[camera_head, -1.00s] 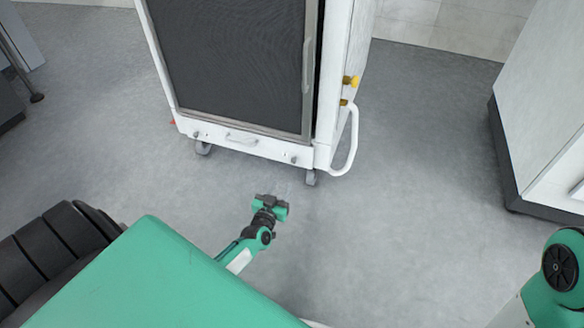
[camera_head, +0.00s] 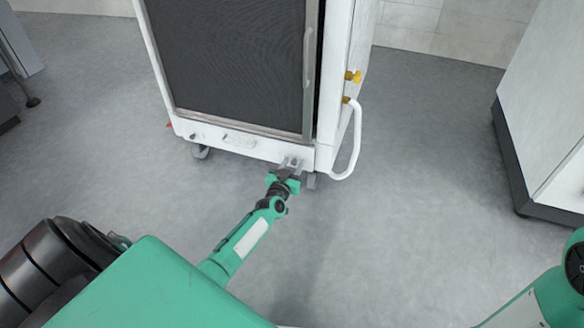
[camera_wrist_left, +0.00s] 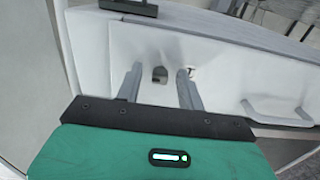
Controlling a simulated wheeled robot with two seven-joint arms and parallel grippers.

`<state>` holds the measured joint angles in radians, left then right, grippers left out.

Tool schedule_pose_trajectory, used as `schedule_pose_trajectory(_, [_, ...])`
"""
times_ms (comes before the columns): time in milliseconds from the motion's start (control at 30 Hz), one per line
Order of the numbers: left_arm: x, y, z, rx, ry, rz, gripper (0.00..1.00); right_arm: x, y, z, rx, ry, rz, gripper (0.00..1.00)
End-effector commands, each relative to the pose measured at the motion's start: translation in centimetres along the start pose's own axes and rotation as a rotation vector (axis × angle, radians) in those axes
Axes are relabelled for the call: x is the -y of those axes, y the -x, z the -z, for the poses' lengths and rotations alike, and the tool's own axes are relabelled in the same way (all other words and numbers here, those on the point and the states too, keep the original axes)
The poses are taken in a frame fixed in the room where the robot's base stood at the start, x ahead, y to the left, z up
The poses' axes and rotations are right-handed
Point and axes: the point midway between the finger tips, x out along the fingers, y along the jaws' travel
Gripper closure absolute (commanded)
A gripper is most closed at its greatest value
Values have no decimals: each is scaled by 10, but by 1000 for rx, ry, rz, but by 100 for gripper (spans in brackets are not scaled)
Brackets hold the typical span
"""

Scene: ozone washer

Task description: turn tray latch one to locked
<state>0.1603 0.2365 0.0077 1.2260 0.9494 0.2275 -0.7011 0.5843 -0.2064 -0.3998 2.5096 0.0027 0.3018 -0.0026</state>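The tray front is the white strip (camera_head: 205,132) along the bottom of the cabinet (camera_head: 235,60), with a handle (camera_head: 240,140) in its middle. A small knob-like latch (camera_head: 196,135) sits near its left end. My left gripper (camera_head: 291,163) is at the right end of the strip, over the spot of the other latch. In the left wrist view a small dark grey latch (camera_wrist_left: 160,73) shows between the two open fingers, with a gap on each side. I cannot tell which way it is turned or which is latch one. My right gripper is out of view.
The cabinet stands on casters (camera_head: 200,152) and has a white push bar (camera_head: 348,150) and yellow knobs (camera_head: 354,76) on its right side. The tray handle (camera_wrist_left: 280,112) is right of my fingers in the wrist view. The grey floor around is clear.

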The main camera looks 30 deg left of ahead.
Motion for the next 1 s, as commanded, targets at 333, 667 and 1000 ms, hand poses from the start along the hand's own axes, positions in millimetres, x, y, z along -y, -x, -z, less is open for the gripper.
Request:
schedule_pose_trajectory(333, [0,0,0,0,0,0,100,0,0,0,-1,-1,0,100])
schedule_pose_trajectory(667, [0,0,0,0,50,0,100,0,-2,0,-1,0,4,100])
schedule_pose_trajectory(1000, [0,0,1,1,287,0,100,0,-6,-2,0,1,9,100])
